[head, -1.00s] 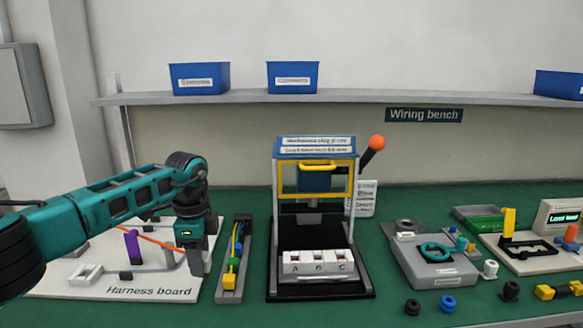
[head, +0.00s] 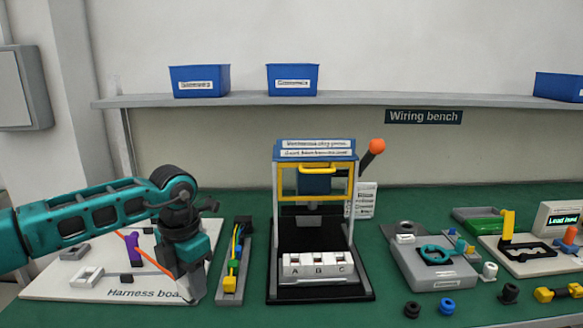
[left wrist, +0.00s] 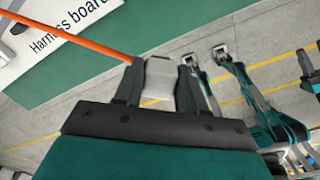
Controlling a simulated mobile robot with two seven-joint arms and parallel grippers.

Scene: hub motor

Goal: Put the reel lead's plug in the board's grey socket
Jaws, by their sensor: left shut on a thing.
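My left gripper (head: 191,292) is low at the front right corner of the white harness board (head: 60,292). It is shut on a pale grey plug (left wrist: 160,76), which shows between its fingers in the left wrist view. The orange lead (head: 143,252) runs from the gripper up and left past a purple clip (head: 134,246); it also shows in the left wrist view (left wrist: 75,36). A grey socket (head: 75,251) sits on the board's left part, with a white one (head: 87,277) in front of it. My arm hides the board's back and the reel is not visible. My right gripper is not in view.
A grey tray (head: 231,290) with coloured wires and a yellow connector lies just right of the gripper. The press (head: 314,151) stands beyond it, with white blocks marked A, B, C (head: 318,266). The board's front left is clear.

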